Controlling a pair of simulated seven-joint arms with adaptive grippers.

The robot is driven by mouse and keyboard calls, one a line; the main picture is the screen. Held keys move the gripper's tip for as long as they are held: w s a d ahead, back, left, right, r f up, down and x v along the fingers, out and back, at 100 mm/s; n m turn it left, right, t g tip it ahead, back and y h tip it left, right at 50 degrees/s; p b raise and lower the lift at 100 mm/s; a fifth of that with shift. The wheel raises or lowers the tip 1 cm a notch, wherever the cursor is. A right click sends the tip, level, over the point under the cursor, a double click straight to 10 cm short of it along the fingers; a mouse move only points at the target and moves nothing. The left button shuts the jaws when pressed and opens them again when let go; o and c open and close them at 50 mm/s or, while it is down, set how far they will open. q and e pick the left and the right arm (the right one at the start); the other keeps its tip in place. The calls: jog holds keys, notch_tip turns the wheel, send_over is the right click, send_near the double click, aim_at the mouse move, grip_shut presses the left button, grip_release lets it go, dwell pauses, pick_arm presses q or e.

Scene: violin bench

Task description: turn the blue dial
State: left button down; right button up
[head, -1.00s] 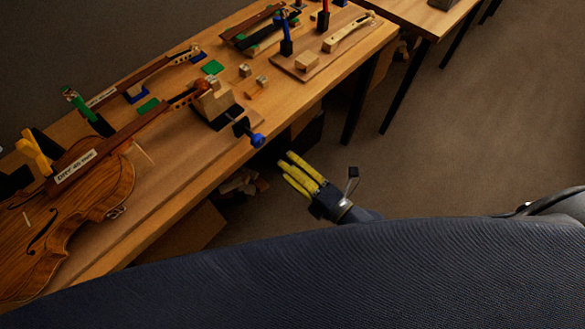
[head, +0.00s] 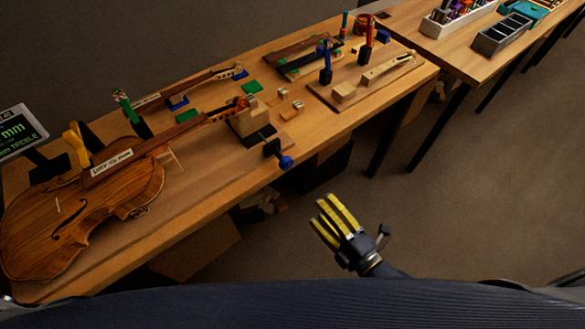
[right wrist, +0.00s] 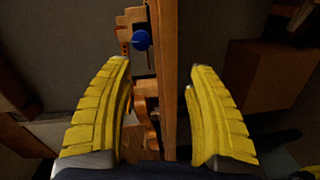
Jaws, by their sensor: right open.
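The blue dial (head: 285,162) is a round knob on a dark clamp at the bench's front edge, just right of the violin scroll. It also shows in the right wrist view (right wrist: 141,40), above the level of the fingertips and between the fingers' lines. My right gripper (head: 333,209) has yellow ribbed fingers and is in front of the bench edge, below and right of the dial, apart from it. In the right wrist view my right gripper (right wrist: 158,75) is open and empty. My left gripper is not in view.
The violin (head: 80,210) lies on the bench at the left, its neck in a wooden cradle (head: 247,120). A board with a pale neck piece (head: 388,68) lies further right. Boxes sit under the bench (head: 200,250). The floor in front (head: 480,200) is clear.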

jog(key=s+m, duration=0.1)
jog(key=m, duration=0.4)
jog(key=m+y, duration=0.1)
jog(key=m, duration=0.9)
send_near(289, 166)
jog(key=shift+t, duration=0.3)
jog(key=x, duration=1)
jog(key=shift+a+f, duration=0.25)
jog(key=shift+a, duration=0.05)
jog(key=shift+c, duration=0.3)
grip_shut()
jog(key=shift+n, duration=0.3)
jog(key=shift+o, duration=0.3)
grip_release()
